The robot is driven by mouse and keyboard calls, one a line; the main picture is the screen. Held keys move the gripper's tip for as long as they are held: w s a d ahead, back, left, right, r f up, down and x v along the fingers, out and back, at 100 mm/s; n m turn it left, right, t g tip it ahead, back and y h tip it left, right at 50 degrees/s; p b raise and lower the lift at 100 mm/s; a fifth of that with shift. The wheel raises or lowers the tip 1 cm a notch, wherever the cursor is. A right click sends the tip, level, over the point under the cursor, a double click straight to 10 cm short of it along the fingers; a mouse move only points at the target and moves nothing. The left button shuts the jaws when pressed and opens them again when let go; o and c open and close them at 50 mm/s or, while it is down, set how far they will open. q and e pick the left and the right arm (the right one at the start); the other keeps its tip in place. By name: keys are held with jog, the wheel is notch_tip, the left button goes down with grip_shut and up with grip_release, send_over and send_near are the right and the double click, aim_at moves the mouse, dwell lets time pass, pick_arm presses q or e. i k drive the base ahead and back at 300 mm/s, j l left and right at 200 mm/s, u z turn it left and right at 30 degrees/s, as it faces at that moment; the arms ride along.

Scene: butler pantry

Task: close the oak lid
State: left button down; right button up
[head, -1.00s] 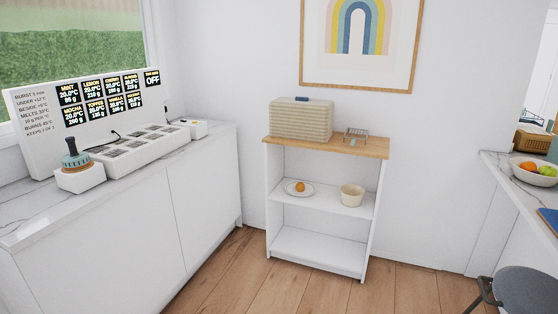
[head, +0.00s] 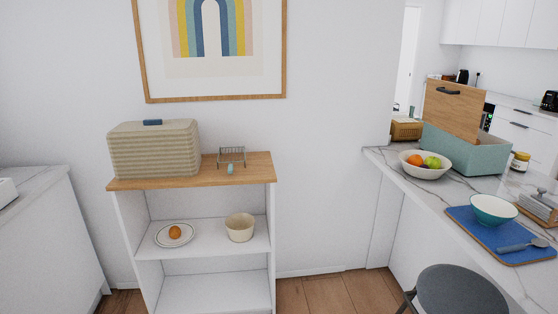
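The oak lid (head: 453,108) stands upright and open on a teal box (head: 466,152) on the marble counter at the right. A dark handle (head: 447,91) shows near the lid's top edge. The box front faces me, and its inside is hidden from this angle. Neither of my grippers is in view.
A fruit bowl (head: 426,165) stands close in front of the box. A blue tray (head: 499,235) with a teal bowl (head: 493,210) lies nearer on the counter (head: 450,196). A grey stool (head: 461,290) stands below. A shelf unit (head: 191,178) with a ribbed beige box (head: 154,150) is at left.

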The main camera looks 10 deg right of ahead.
aim_at(456, 109)
jog(key=i+l+u, duration=0.15)
jog(key=i+u, duration=0.15)
jog(key=i, duration=0.15)
jog(key=i+l+u, duration=0.3)
jog(key=i+u, duration=0.15)
jog(key=u, duration=9.6)
jog(key=i+j, duration=0.2)
jog(key=j, duration=0.15)
jog(key=i+j, duration=0.2)
jog(key=j, duration=0.1)
